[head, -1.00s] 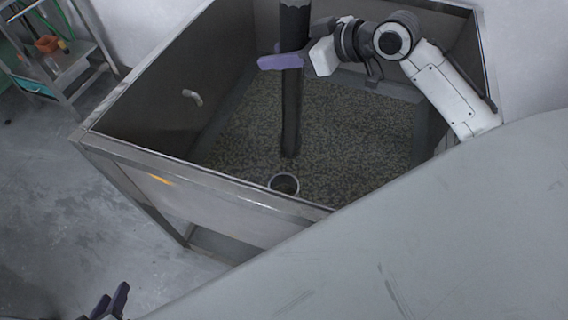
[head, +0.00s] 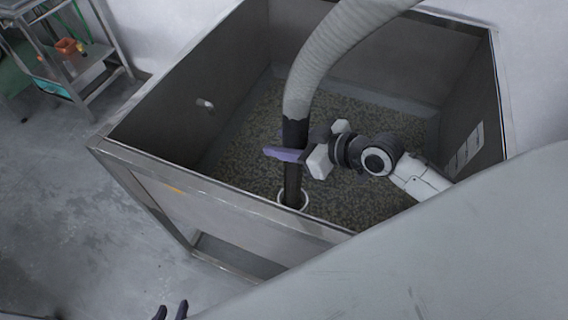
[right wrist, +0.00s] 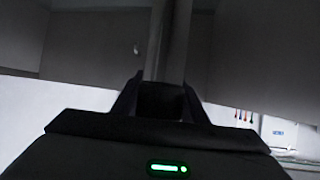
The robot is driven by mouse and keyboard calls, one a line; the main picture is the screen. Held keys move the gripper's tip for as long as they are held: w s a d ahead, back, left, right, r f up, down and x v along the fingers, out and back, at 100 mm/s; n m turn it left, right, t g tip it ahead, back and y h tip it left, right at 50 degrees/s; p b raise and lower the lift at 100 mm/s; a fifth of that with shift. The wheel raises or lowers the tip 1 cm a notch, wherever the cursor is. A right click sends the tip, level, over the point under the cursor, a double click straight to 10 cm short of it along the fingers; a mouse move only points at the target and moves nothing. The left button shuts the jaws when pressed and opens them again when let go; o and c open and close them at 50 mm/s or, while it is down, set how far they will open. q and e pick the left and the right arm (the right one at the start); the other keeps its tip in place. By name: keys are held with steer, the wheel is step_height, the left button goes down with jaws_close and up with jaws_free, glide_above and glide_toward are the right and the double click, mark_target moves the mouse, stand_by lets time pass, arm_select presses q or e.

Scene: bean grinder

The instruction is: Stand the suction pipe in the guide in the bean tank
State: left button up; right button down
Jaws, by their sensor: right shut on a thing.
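The suction pipe (head: 293,178) is a dark tube with a ribbed grey hose (head: 332,48) at its top. My right gripper (head: 284,154) is shut on the dark tube, which stands nearly upright. The guide (head: 304,201) is a small pale ring near the front wall of the bean tank (head: 222,190). The tube's lower end is at the ring, with rim showing beside it; how deep it sits is hidden. In the right wrist view, the pipe (right wrist: 173,50) rises dimly between my fingers. My left gripper (head: 171,310) is empty at the bottom edge, its fingers apart.
Beans (head: 245,150) cover the tank floor. A small spout (head: 205,104) sticks out of the left wall. A metal shelf cart (head: 85,62) stands at the far left, with free floor before it.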

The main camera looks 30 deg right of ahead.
step_height(320, 180, down, 8)
steer(key=b, duration=0.1)
stand_by(0.4)
steer(key=shift+w, duration=0.1)
steer(key=shift+f, duration=0.15)
steer(key=shift+f+b, duration=0.35)
steer(key=shift+b, duration=0.1)
steer(key=shift+f, duration=0.2)
steer(key=c, duration=1.1)
jaws_free()
steer(key=shift+f, duration=0.15)
